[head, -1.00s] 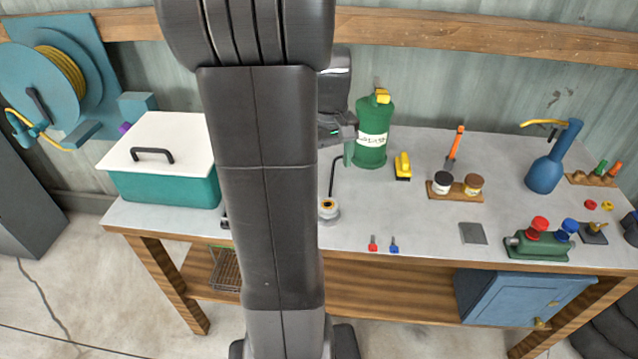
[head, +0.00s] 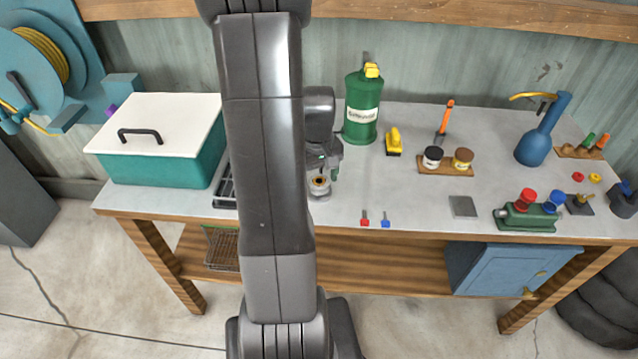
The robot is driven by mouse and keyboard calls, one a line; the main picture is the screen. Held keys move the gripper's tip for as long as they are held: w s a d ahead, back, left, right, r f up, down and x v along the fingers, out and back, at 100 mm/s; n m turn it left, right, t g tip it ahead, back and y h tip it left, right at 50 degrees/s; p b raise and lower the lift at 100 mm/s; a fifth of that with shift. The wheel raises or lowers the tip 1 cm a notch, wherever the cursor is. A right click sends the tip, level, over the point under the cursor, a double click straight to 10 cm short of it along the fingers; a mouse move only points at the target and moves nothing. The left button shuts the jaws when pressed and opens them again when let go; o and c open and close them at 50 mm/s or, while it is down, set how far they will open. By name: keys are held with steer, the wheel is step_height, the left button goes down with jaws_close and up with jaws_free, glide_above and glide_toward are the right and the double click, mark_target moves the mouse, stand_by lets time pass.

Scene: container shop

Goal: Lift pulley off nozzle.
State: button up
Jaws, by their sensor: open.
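A small round grey piece (head: 319,187) with a pale rim and a brown-orange centre stands near the table's front edge, just right of my arm. It looks like the pulley, but it is too small to be sure. I cannot make out a separate nozzle under it. My gripper (head: 321,168) points down right above this piece, its open fingers close to the top. I cannot tell whether the fingers touch it or reach around it. My arm hides the table just to the left.
A teal box with a white lid (head: 158,135) and a dark tray (head: 224,190) are to the left. A green bottle (head: 362,110) stands behind. A red clip (head: 365,219) and a blue clip (head: 385,220) lie to the front right. The grey tabletop between is clear.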

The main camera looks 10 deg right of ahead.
steer(key=shift+f, duration=0.4)
steer(key=c, duration=1.1)
steer(key=shift+r, duration=0.1)
